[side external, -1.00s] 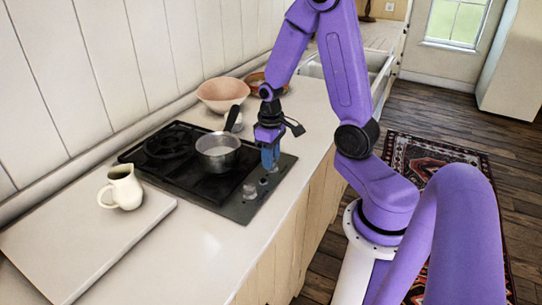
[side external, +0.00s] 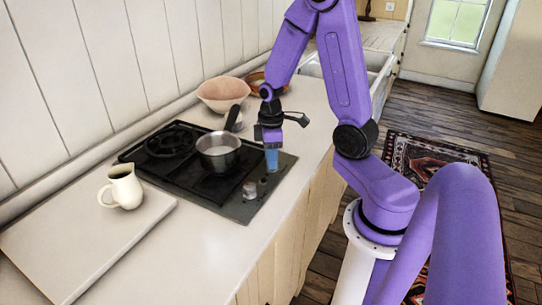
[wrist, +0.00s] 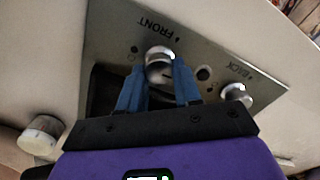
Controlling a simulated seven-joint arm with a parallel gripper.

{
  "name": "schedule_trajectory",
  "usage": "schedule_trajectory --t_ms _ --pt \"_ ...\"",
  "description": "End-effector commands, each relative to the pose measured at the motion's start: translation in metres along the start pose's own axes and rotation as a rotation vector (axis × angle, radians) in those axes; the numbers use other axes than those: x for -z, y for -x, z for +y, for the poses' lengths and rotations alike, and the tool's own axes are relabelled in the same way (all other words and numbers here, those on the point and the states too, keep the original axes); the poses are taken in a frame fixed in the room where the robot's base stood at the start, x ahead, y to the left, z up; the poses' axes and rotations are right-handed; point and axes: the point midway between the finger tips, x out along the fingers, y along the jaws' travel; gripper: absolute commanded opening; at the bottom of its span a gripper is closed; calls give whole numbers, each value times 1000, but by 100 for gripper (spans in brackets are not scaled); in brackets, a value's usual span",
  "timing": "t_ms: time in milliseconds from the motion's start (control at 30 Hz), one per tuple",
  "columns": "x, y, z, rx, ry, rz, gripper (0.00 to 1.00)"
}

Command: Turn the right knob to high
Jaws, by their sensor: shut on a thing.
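The right knob (wrist: 160,62) is a round metal knob beside the upside-down word FRONT on the steel control strip (wrist: 110,30). My gripper (wrist: 160,88) has its blue fingers on either side of this knob, shut on it. In the side view my gripper (side external: 271,160) points down at the strip and hides the knob. The other knob (wrist: 237,93), marked BACK, stands free to the right in the wrist view; it also shows in the side view (side external: 250,189). The held knob's pointer setting cannot be read.
A metal saucepan (side external: 218,154) stands on the black cooktop (side external: 178,170), close beside my gripper. A cream jug (side external: 122,188) is on a board at the left. Bowls (side external: 222,94) stand behind. The front counter (side external: 215,245) is clear.

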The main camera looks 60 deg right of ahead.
Motion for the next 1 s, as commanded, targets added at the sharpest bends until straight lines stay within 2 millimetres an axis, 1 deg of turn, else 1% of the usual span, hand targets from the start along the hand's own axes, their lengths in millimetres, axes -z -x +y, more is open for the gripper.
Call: schedule_trajectory --t_ms 400,433,467,800,867,1000 --pt "1 1 1 -3 6 3 3" --pt "1 1 1 -3 6 3 40" --pt "1 1 1 -3 6 3 44" --pt "1 2 0 -2 5 2 44" --pt "1 5 1 -3 5 3 44" --pt "2 18 1 -6 5 5 44"
